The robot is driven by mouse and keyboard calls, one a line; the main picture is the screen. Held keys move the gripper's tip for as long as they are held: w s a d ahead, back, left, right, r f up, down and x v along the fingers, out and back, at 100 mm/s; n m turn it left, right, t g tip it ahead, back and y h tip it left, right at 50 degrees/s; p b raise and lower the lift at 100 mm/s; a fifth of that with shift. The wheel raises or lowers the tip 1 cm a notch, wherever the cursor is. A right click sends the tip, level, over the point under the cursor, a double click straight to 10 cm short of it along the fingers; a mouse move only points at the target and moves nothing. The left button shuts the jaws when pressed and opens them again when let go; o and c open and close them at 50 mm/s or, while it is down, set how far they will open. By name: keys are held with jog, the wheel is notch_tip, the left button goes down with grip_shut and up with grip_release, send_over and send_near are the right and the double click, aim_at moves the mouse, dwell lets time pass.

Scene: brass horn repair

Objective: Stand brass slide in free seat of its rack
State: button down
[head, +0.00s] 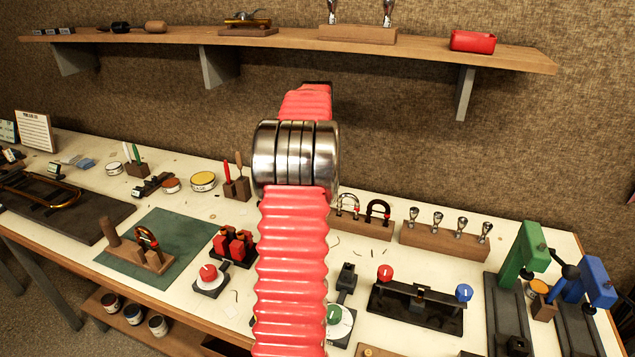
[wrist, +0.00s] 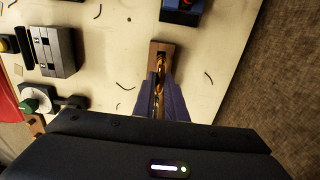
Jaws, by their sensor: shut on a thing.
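My gripper (wrist: 161,88) shows in the wrist view, its dark purple fingers shut on a shiny brass slide (wrist: 160,66). Only a narrow strip of the slide shows between the fingers. A small wooden block (wrist: 164,46) is below the slide; I cannot tell whether they touch. In the head view a long wooden rack (head: 372,231) at the back of the bench holds a silvery U-shaped slide (head: 347,205) and a dark one (head: 378,211). My arm hides the rack's left end and any seat there. My gripper is not visible in the head view.
Right of the rack stands a wooden mouthpiece block (head: 444,241). In front is a black fixture (head: 417,305) with red and blue knobs. Green (head: 520,255) and blue (head: 597,282) clamps stand at right. A shelf (head: 400,48) hangs above.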

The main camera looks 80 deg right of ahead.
jog(key=shift+f, duration=0.15)
jog(key=c, duration=1.7)
grip_release()
jog(key=shift+r, duration=3.75)
